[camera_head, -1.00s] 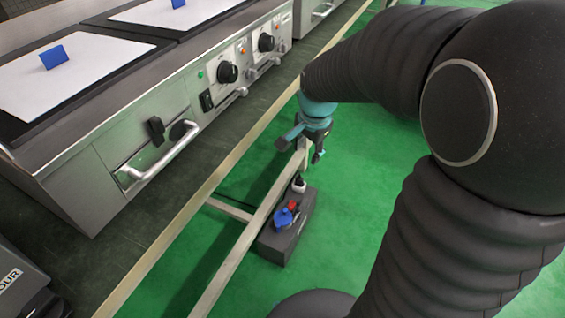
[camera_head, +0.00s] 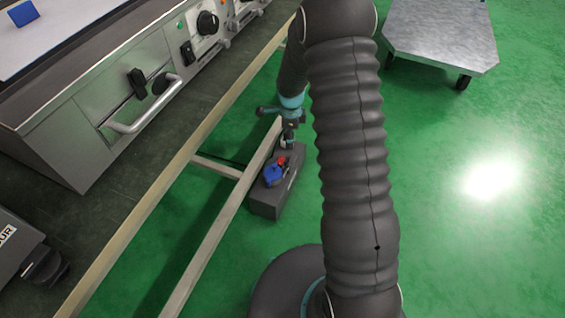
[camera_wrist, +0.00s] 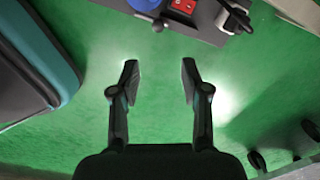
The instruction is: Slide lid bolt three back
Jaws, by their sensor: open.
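I cannot make out a lid bolt for certain in either view. In the head view a dark grey box (camera_head: 266,203) stands on the green floor, with a blue part (camera_head: 274,175) and a red part (camera_head: 281,160) on top. In the wrist view the box (camera_wrist: 205,20) is cut off by the top edge, with a red switch (camera_wrist: 184,5) and a black and white part (camera_wrist: 236,17) on it. My gripper (camera_wrist: 160,78) is open and empty, its fingers pointing at the box with green floor between. In the head view my gripper (camera_head: 289,133) is small and partly unclear, close to the far end of the box.
A steel cooking appliance (camera_head: 92,128) with a bar handle (camera_head: 150,112) stands on a dark counter at the left. Pale frame rails (camera_head: 215,240) run beside the box. A grey wheeled cart (camera_head: 440,35) stands at the back right. Green floor at right is clear.

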